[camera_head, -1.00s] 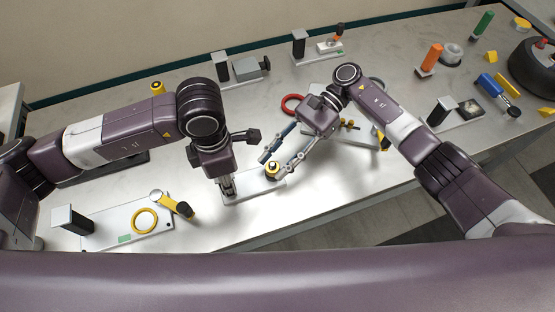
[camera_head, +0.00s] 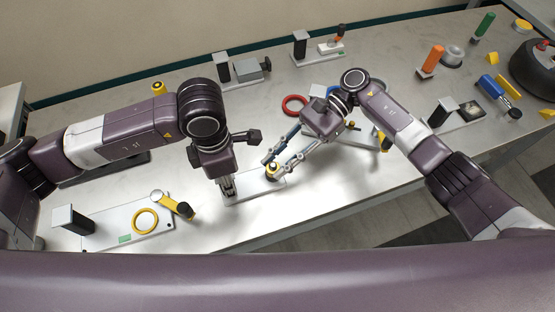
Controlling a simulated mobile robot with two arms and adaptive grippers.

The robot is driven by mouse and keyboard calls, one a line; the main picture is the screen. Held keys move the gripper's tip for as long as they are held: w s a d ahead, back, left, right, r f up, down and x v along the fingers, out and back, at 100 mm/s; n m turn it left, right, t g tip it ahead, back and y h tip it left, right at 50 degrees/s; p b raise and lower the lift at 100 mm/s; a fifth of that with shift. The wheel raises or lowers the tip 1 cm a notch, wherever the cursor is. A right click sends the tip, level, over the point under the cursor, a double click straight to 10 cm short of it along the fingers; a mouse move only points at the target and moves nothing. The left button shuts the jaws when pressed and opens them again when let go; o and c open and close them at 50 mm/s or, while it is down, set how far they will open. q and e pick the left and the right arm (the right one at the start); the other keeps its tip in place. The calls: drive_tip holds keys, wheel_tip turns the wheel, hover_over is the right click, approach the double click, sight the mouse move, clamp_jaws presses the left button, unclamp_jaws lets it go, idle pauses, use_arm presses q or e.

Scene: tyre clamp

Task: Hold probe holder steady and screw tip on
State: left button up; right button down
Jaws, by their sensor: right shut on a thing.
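A white base plate (camera_head: 247,194) lies flat on the metal table near its front edge. My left gripper (camera_head: 228,190) points down over the plate's left part, and its fingers hide what is between them, so I cannot tell its opening. The probe holder cannot be made out apart from the fingers there. My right gripper (camera_head: 269,168) reaches in from the right, low over the plate's right end. It is shut on a small yellow and black piece (camera_head: 272,170), which seems to be the tip; the fingers partly cover it.
A white board with a yellow ring (camera_head: 145,221) lies at the left. A red ring (camera_head: 294,105) lies behind my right gripper. A black post with a grey block (camera_head: 251,70) stands at the back. An orange handle (camera_head: 432,58) stands at the right.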

drive_tip(key=shift+s+d+m+t+y, duration=0.2)
drive_tip(key=shift+m+t+y, duration=0.4)
drive_tip(key=shift+m+t, duration=0.4)
drive_tip(key=shift+a+m+t+y, duration=0.1)
drive_tip(key=shift+m+t+y, duration=0.2)
drive_tip(key=shift+m, duration=0.1)
drive_tip(key=m+t, duration=0.1)
drive_tip(key=t, duration=0.1)
drive_tip(key=m+t, duration=0.2)
drive_tip(key=shift+s+y, duration=0.35)
drive_tip(key=shift+y, duration=0.05)
drive_tip(key=shift+m+t, duration=0.5)
drive_tip(key=shift+m, duration=0.1)
drive_tip(key=shift+w, duration=0.1)
